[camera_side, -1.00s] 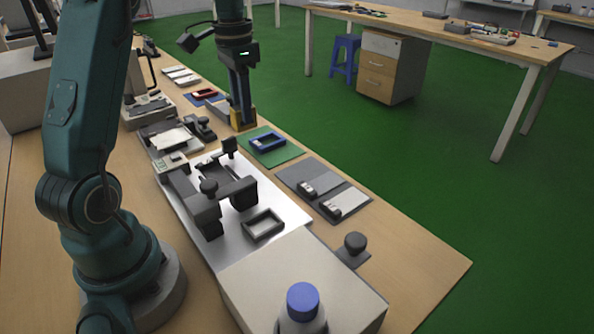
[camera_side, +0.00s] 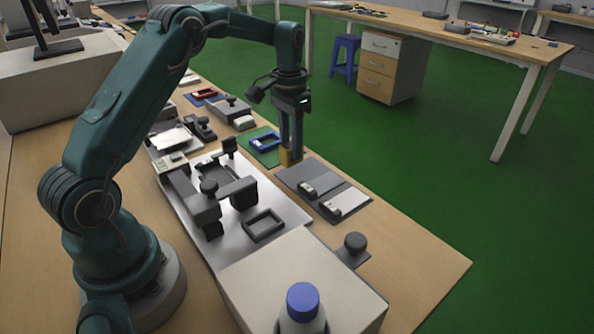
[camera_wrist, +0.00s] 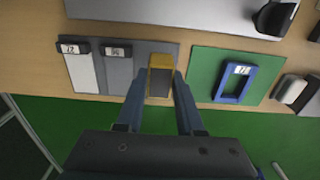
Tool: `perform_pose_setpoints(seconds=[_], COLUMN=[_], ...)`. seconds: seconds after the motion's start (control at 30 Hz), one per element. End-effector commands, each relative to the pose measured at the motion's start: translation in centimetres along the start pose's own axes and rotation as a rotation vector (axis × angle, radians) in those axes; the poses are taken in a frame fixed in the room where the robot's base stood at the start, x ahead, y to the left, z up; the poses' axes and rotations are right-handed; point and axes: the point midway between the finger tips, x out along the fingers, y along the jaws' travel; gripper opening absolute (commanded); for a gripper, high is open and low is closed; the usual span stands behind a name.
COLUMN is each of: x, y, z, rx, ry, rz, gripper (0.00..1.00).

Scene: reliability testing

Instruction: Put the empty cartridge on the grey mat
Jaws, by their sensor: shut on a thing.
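A yellow block with a dark grey face, which looks like the cartridge (camera_wrist: 160,62), is between the fingers of my gripper (camera_wrist: 160,84). In the side view the gripper (camera_side: 290,152) is shut on the yellow cartridge (camera_side: 285,158), between the green mat and the grey mat. I cannot tell from its look whether the cartridge is empty. The grey mat (camera_side: 297,172) has a mid-grey panel and a white panel (camera_side: 350,198). In the wrist view, dark blocks labelled 72 (camera_wrist: 73,48) and 96 (camera_wrist: 117,51) stand at the panels' upper ends. The cartridge appears beside the mat's right end there.
A green mat (camera_wrist: 204,80) with a blue frame (camera_wrist: 236,83) lies close by. A metal plate with a dark fixture (camera_side: 235,190) and an empty dark frame (camera_side: 263,224) lies to the left. A black knob (camera_side: 355,242) stands nearer the camera. The mat's panels have bare room.

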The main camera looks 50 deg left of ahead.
Motion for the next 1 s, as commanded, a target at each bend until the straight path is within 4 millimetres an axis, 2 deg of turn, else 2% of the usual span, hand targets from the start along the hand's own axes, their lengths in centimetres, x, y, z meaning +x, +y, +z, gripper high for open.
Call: perform_pose_setpoints(seconds=[0.1, 0.2, 0.63, 0.67, 0.7, 0.73, 1.0], x=[1.9, 3.0, 3.7, 3.7, 3.7, 3.6, 3.6], y=[0.0, 0.0, 0.0, 0.0, 0.0, 0.0, 0.0], z=[0.2, 0.1, 0.1, 0.1, 0.1, 0.1, 0.1], rx=[0.000, 0.001, 0.002, 0.002, 0.002, 0.002, 0.002], ry=[-0.006, -0.003, -0.001, 0.000, 0.000, 0.000, 0.000], rz=[0.003, 0.003, 0.002, 0.002, 0.002, 0.002, 0.002], gripper=[0.00, 0.00, 0.00, 0.40, 0.56, 0.66, 0.66])
